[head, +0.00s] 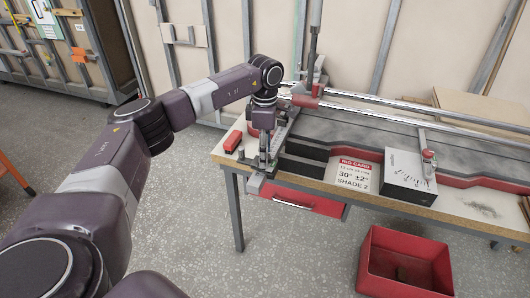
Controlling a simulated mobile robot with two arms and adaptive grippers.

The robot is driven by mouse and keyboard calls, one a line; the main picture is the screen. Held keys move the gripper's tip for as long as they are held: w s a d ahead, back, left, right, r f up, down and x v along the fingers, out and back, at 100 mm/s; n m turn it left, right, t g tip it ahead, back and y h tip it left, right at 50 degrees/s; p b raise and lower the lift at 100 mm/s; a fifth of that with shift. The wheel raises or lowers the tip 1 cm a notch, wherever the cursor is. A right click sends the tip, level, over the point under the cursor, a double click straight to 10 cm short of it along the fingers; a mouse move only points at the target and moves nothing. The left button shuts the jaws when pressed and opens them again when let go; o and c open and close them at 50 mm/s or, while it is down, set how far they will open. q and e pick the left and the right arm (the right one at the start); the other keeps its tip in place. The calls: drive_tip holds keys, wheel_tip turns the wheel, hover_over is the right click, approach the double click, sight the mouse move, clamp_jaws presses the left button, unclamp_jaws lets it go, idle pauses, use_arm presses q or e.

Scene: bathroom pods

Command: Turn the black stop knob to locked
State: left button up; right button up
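My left gripper (264,160) points down at the left end of the rig on the workbench (227,160). Its fingers are small and overlap with the grey metal parts there, so I cannot tell whether they are open or shut. I cannot make out the black stop knob clearly; the gripper and wrist cover part of that end of the rig. The rig has a long dark bed (370,135) with chrome rails (390,112) behind it. A white rig card (352,175) reads 30° ±2°, shade 2. My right gripper is not in view.
A grey box with a printed scale (405,175) stands at the bench front. A red block (233,141) lies at the left corner. A red drawer (306,201) sits under the bench, and a red bin (405,262) stands in front. The floor at left is clear.

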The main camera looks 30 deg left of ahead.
use_arm(q)
wheel_tip(320, 180, up, 12)
idle(0.6)
idle(0.4)
